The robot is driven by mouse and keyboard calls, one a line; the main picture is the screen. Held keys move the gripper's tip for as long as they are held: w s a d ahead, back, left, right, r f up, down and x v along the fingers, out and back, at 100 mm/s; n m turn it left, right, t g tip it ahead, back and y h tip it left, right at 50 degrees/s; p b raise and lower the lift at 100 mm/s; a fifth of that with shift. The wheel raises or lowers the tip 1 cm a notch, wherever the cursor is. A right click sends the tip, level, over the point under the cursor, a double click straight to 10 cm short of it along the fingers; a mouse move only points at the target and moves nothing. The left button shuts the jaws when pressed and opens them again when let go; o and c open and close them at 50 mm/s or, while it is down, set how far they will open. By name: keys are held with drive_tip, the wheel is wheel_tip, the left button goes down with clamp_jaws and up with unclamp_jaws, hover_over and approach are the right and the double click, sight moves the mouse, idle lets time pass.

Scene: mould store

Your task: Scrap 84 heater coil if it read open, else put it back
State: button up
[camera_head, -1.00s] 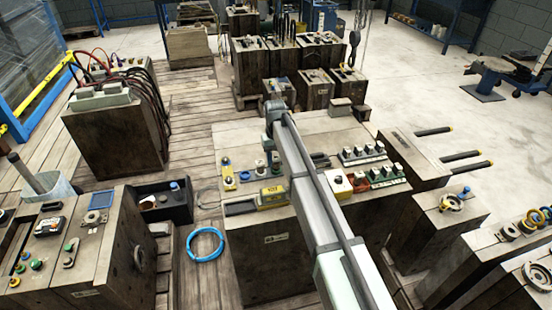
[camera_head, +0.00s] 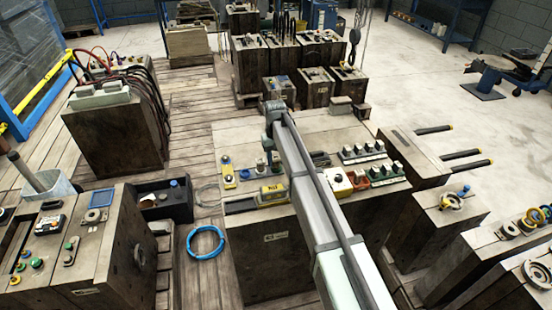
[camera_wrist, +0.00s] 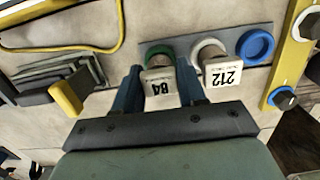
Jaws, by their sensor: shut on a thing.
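My gripper (camera_wrist: 162,92) has its two blue fingers on either side of a white tag block marked 84, the heater coil (camera_wrist: 158,76), and is shut on it. The coil overlaps a green ring (camera_wrist: 157,50) on a grey strip (camera_wrist: 180,40); I cannot tell whether it is seated or slightly raised. Beside it on the strip is a similar block marked 212 (camera_wrist: 222,72) at a white ring, then an empty blue ring (camera_wrist: 255,46). In the head view my arm partly hides this spot. A yellow meter (camera_head: 272,192) lies near; its display is too small to read surely.
A yellow strip with knobs (camera_head: 227,172) borders the grey strip. A black bin (camera_head: 165,203) and blue hose coil (camera_head: 205,242) are at left, off the bench.

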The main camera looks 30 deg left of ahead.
drive_tip(key=o, duration=1.7)
drive_tip(key=shift+r, duration=0.15)
drive_tip(key=shift+r, duration=3.65)
